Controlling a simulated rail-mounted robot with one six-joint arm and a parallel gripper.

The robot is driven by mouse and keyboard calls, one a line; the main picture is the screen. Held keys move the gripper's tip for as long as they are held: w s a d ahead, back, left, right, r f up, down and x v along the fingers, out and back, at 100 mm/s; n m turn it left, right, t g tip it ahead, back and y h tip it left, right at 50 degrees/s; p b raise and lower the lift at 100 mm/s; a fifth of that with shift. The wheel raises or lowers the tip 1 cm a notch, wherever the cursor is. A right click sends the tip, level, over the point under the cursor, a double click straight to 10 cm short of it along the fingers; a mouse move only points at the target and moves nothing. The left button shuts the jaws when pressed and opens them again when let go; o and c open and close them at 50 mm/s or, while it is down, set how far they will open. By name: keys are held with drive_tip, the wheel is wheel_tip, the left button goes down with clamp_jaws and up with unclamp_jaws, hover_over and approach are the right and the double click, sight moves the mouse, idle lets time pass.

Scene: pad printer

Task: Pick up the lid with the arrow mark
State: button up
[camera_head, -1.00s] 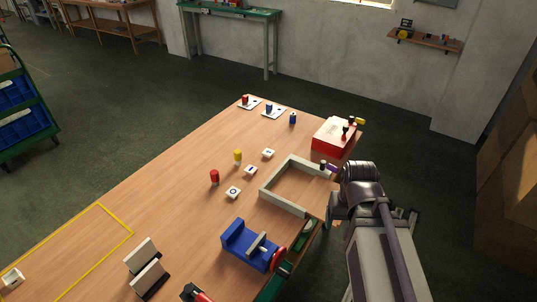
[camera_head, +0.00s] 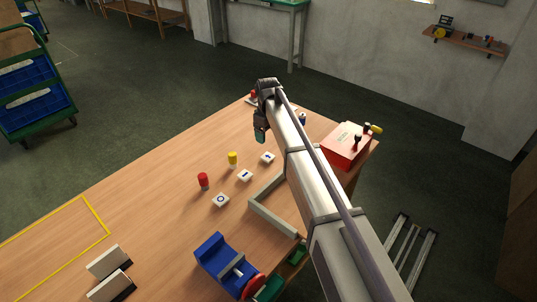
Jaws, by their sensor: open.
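The near lid (camera_head: 221,200) carries a dark ring. The middle lid (camera_head: 245,176) and the far lid (camera_head: 267,157) carry small dark marks, too small to tell which is an arrow.
A red pot (camera_head: 203,181) and a yellow pot (camera_head: 233,159) stand left of the lids. A grey frame (camera_head: 270,218) lies to their right, partly behind my arm. A blue vise (camera_head: 226,262) is at the front, a red box (camera_head: 345,146) at the right edge.

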sight(268, 156)
wheel_tip(268, 156, down, 11)
drive_tip(key=b, duration=1.1)
drive_tip(key=shift+s+f, duration=0.15)
drive_tip(key=shift+f, duration=0.05)
drive_tip(key=shift+r, duration=0.25)
drive_tip(key=shift+c, duration=0.2)
drive_tip(key=c, duration=1)
drive_tip(key=shift+o, duration=0.2)
wheel_tip(268, 156, up, 10)
drive_tip(key=p, duration=1.1)
drive_tip(key=shift+r, duration=0.25)
